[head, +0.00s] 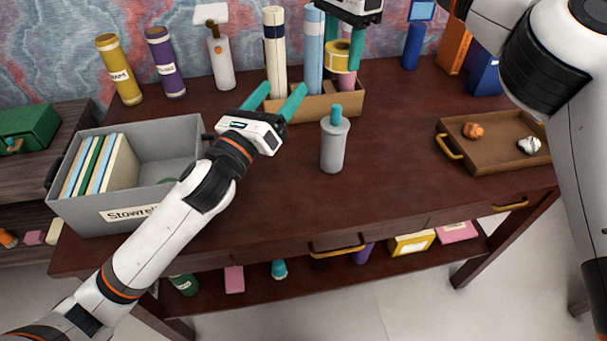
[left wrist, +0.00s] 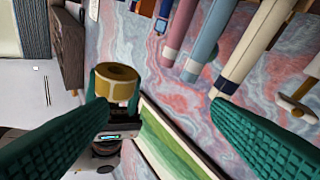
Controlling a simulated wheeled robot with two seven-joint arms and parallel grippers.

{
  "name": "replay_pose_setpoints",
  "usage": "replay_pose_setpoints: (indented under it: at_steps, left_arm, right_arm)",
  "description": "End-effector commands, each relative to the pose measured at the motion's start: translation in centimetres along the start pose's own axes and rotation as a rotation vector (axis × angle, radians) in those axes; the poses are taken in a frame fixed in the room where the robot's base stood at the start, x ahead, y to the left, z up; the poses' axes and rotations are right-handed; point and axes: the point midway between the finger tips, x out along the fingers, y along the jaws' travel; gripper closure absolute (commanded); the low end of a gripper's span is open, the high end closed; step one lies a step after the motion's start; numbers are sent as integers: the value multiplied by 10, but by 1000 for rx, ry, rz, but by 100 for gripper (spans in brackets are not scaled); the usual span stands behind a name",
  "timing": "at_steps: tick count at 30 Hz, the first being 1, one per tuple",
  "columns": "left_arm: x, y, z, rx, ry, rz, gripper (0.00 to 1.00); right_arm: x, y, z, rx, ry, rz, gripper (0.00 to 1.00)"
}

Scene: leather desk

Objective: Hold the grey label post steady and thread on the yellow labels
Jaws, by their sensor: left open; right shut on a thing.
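The grey label post (head: 332,150) stands upright on the desk, a short teal piece at its top. My right gripper (head: 342,60) is shut on a yellow label roll (head: 336,50) and holds it in the air above and behind the post. The left wrist view also shows the yellow roll (left wrist: 118,92), with its hole visible, between the right gripper's teal fingers. My left gripper (head: 282,92) is open and empty, up and left of the post and apart from it. Its two fingers spread wide in the left wrist view (left wrist: 160,125).
A brown wooden holder (head: 312,107) with tall tubes stands behind the post. A grey bin (head: 172,150) with upright books is at left. A brown tray (head: 492,155) with two small lumps lies at right. The desk in front of the post is clear.

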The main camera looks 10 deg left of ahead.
Motion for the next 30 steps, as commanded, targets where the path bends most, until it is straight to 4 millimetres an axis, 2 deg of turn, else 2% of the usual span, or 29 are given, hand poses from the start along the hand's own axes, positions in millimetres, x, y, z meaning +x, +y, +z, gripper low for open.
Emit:
replay_pose_setpoints:
  at_steps: [1,3,6,10,14,17,20,30]
  left_arm:
    - [-7,2,32,53,-52,-8,27]
    - [-17,3,68,128,-110,-15,27]
    - [-30,4,109,212,-180,-17,27]
    - [-45,7,144,284,-241,-12,27]
    - [-51,9,160,319,-268,-8,27]
    - [-46,9,164,327,-272,-7,27]
    - [-33,8,167,327,-271,-7,27]
    - [29,5,184,324,-272,-8,27]
  right_arm:
    - [0,0,0,0,0,0,73]
    - [0,0,0,0,0,0,73]
    - [0,0,0,0,0,0,73]
    - [0,0,0,0,0,0,73]
    - [0,0,0,0,0,0,73]
    - [0,0,0,0,0,0,73]
    - [0,0,0,0,0,0,73]
    - [0,0,0,0,0,0,73]
